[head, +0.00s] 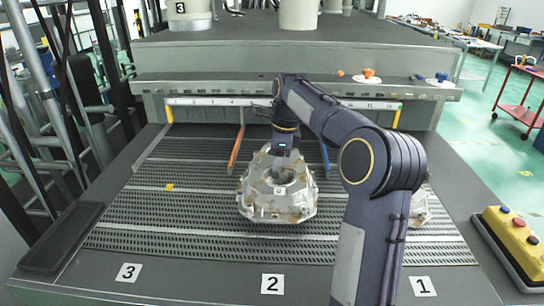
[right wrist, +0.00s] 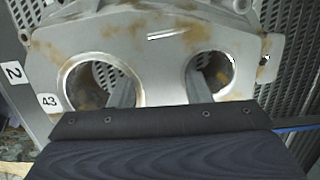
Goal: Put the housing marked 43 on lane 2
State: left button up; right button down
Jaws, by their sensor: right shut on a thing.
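The housing marked 43, a pale cast-aluminium part with brown stains (head: 265,203), is in the middle lane, in line with the floor label 2 (head: 272,284). Its tag 43 (right wrist: 49,102) shows in the right wrist view. My right gripper (head: 285,150) is over the top of the housing. In the wrist view its two fingers (right wrist: 160,92) reach into the two round holes of the housing, and it is shut on it. I cannot tell whether the housing touches the slotted bed (head: 130,210). My left gripper is not in view.
A second casting (head: 420,212) stands in the lane of label 1 (head: 422,286), partly hidden by my right arm. An orange divider (head: 236,150) and a blue divider (head: 325,158) stand behind. A yellow button box (head: 512,240) is at right.

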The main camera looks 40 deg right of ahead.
aim_at(285, 160)
jog(key=shift+w+d+f, duration=0.1)
jog(key=shift+d+f, duration=0.15)
jog(key=shift+d, duration=0.05)
jog(key=shift+w+f, duration=0.1)
jog(key=shift+f, duration=1.55)
jog(key=shift+d+f, duration=0.1)
jog(key=shift+f, duration=0.05)
jog(key=c, duration=0.8)
grip_release()
jog(key=shift+f, duration=0.1)
jog(key=shift+o, duration=0.2)
jog(key=r, duration=0.4)
jog(key=s+d+r, duration=0.1)
jog(key=r, duration=0.3)
jog(key=r+p, duration=0.1)
jog(key=r, duration=0.3)
jog(key=shift+s+d+r, duration=0.1)
jog(key=shift+s+d, duration=0.05)
